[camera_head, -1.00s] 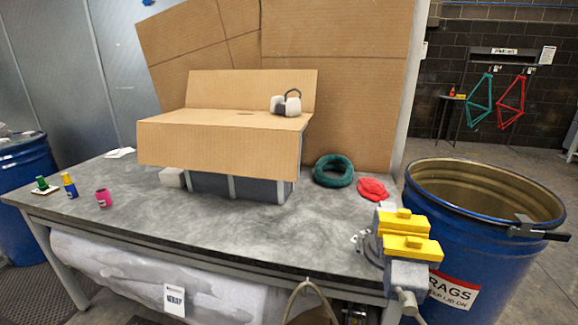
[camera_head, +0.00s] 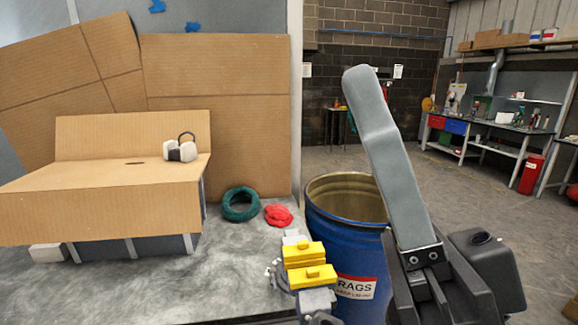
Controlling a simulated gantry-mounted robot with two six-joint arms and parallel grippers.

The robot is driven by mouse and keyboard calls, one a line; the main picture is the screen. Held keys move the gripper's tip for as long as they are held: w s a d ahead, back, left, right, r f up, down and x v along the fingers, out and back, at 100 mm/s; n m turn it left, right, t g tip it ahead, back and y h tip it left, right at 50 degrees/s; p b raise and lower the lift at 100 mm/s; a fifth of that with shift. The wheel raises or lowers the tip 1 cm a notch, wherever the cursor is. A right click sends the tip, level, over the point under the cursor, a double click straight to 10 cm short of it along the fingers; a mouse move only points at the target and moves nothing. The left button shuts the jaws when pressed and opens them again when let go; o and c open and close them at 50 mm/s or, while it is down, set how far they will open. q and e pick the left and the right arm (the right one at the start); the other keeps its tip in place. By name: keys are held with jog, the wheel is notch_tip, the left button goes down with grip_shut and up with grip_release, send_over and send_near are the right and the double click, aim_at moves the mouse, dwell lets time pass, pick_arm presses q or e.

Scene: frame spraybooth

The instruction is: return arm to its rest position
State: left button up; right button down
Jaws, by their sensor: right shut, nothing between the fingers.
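My right gripper (camera_head: 364,84) is in the right half of the head view. Its grey finger points up and slightly left from a black body at the bottom right. It looks shut, with nothing between the fingers. It is in front of the blue rags drum (camera_head: 345,236) in the picture and hides the drum's right side. It holds none of the bench objects. My left gripper is not in view.
The workbench (camera_head: 225,258) carries a cardboard-covered box (camera_head: 95,212) with ear defenders (camera_head: 180,150), a green coil (camera_head: 240,204), a red cloth (camera_head: 278,215) and a vise with yellow jaws (camera_head: 305,255). Open floor lies behind the drum, before shelving and a red bin (camera_head: 531,174).

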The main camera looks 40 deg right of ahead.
jog(key=w+d+f+n+g+h, duration=0.2)
jog(key=w+f+n+h, duration=0.2)
jog(key=w+h, duration=0.1)
notch_tip(320, 180, up, 39)
jog(key=p, duration=3.8)
jog(key=shift+a+f, duration=0.2)
jog(key=shift+a, duration=0.1)
